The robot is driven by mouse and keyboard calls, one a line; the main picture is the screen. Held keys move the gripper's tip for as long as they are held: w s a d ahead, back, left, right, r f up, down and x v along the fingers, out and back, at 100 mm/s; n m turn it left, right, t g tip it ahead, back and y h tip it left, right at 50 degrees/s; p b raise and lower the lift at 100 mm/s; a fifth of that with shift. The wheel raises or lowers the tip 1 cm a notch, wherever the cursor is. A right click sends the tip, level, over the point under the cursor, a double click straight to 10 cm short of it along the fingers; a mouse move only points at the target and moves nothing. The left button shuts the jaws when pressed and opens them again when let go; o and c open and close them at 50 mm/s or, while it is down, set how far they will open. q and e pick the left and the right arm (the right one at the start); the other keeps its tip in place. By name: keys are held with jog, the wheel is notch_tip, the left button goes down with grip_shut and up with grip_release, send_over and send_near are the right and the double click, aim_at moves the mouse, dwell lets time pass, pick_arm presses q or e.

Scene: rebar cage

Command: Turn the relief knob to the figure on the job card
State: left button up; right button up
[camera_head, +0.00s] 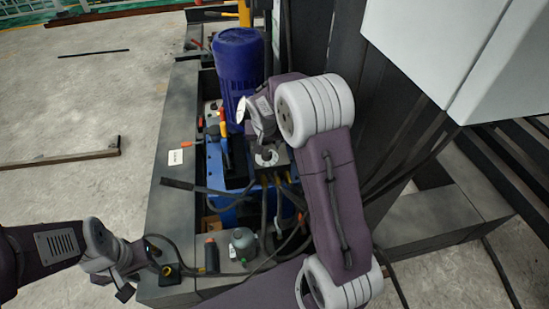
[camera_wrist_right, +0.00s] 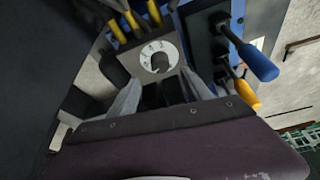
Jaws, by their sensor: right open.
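A blue motor (camera_head: 239,60) stands behind the dial. Yellow-handled and blue-handled levers (camera_wrist_right: 262,66) stand close to the knob. Hoses, a grey-green bottle (camera_head: 243,243) and an orange-topped tool (camera_head: 211,254) are in front. A white cabinet (camera_head: 440,45) is at right. Floor at left is mostly clear.

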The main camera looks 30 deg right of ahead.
aim_at(267, 153)
jog(key=b+x, duration=0.2)
jog(key=x, duration=0.7)
jog(key=shift+w+d, duration=0.1)
